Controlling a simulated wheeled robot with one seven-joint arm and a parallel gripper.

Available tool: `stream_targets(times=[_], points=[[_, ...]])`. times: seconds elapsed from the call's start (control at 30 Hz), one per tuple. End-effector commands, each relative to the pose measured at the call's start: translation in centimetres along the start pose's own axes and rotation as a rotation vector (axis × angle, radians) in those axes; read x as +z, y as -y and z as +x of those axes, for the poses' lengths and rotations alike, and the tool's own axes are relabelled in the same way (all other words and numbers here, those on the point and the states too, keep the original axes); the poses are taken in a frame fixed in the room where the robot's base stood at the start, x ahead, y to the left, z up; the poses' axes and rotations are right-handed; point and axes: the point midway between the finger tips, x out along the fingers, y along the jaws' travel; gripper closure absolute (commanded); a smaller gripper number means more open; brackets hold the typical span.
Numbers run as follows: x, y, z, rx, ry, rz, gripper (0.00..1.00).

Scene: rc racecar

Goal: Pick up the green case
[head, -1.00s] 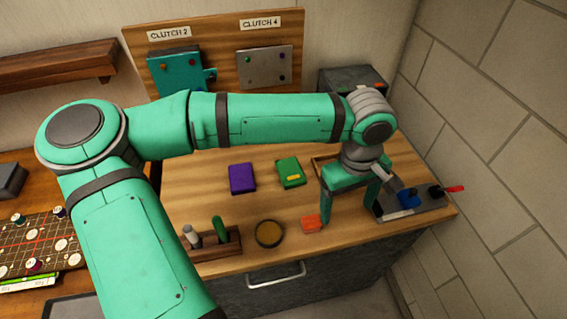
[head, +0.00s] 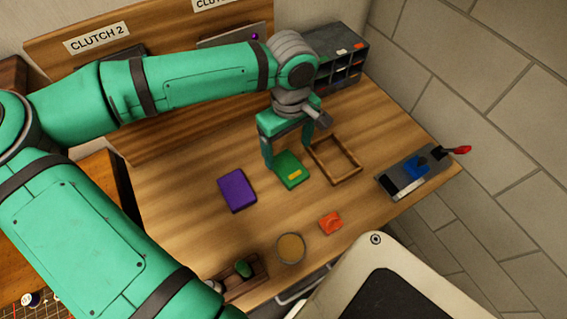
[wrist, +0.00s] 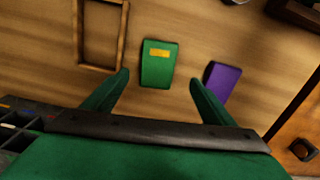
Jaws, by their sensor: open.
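The green case (head: 289,172) lies flat on the wooden bench, with a yellow label on its top. It also shows in the wrist view (wrist: 157,66), ahead of the fingertips and roughly between them. My gripper (head: 288,156) is open and empty, pointing down just behind the case in the head view. In the wrist view my gripper (wrist: 159,75) has its two green fingers spread wider than the case. The fingers appear apart from the case; their exact height above it is hard to tell.
A purple case (head: 237,190) lies left of the green one, and an empty wooden frame (head: 349,179) lies right. An orange block (head: 330,223), a round dish (head: 291,248) and a grey device with a red-tipped lever (head: 414,173) are nearer the front. A dark compartment rack (head: 343,56) stands behind.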

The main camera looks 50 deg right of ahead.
Motion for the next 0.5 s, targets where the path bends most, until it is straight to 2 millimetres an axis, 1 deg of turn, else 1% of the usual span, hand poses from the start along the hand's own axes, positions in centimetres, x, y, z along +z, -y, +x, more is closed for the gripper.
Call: stream_targets(times=[0.03, 0.1, 0.2, 0.37, 0.5], points=[[0.1, 0.0, 0.8, 0.000, 0.003, 0.001, 0.22], [0.1, -0.1, 1.8, 0.001, 0.002, 0.000, 0.22], [0.1, -0.1, 2.8, 0.001, 0.001, 0.000, 0.22], [0.0, -0.1, 3.6, 0.001, 0.001, 0.000, 0.22], [-0.1, -0.3, 5.4, 0.001, 0.003, 0.000, 0.22]])
